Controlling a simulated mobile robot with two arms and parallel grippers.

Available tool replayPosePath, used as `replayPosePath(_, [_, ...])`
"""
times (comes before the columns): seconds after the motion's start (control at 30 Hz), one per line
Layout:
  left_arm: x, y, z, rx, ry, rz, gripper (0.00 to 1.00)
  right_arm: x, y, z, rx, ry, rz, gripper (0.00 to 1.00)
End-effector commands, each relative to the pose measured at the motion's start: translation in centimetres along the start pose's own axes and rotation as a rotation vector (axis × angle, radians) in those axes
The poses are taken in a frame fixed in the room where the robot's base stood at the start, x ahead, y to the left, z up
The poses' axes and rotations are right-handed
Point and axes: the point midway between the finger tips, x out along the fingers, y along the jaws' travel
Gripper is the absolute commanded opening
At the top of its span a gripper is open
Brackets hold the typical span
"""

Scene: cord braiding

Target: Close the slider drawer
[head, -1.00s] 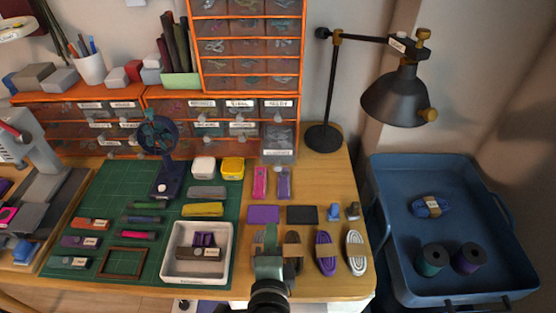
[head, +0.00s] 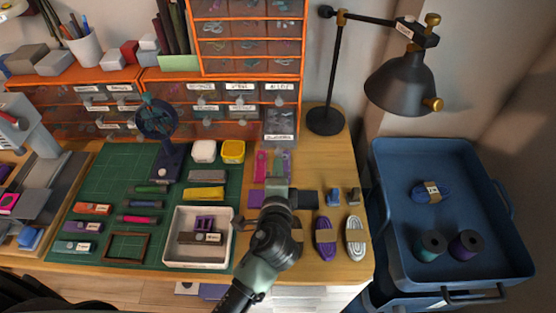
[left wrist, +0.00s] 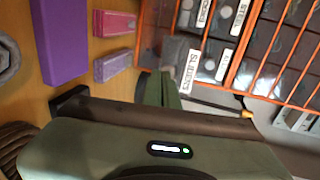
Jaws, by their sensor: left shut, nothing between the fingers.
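The slider drawer (head: 280,124) is at the lower right corner of the orange drawer cabinet (head: 205,104) in the head view. It juts out towards me past its neighbours, and its label faces front. In the left wrist view its label reads SLIDERS (left wrist: 188,71), beside the fingers. My left gripper (head: 276,168) is shut and empty. It reaches over the pink and purple packets, in front of the drawer and apart from it in the head view. In the left wrist view the green fingers (left wrist: 160,90) point at the drawer front. My right gripper is not in view.
A black lamp (head: 326,120) stands right of the drawer. A white tray (head: 168,235) and cord bundles lie nearer.

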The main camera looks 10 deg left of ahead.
Motion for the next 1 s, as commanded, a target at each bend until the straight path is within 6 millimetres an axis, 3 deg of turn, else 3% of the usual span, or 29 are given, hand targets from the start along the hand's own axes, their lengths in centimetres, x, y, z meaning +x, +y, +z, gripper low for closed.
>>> replayPosePath(0.13, [1.2, -0.4, 0.0, 0.001, 0.000, 0.000, 0.00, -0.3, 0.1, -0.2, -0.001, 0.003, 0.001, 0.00])
replayPosePath(0.63, [2.2, -0.7, 0.0, 0.002, -0.001, -0.001, 0.00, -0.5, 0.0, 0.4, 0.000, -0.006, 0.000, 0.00])
replayPosePath(1.0, [11.4, -2.8, 0.1, 0.002, -0.001, -0.002, 0.00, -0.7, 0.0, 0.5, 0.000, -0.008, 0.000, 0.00])
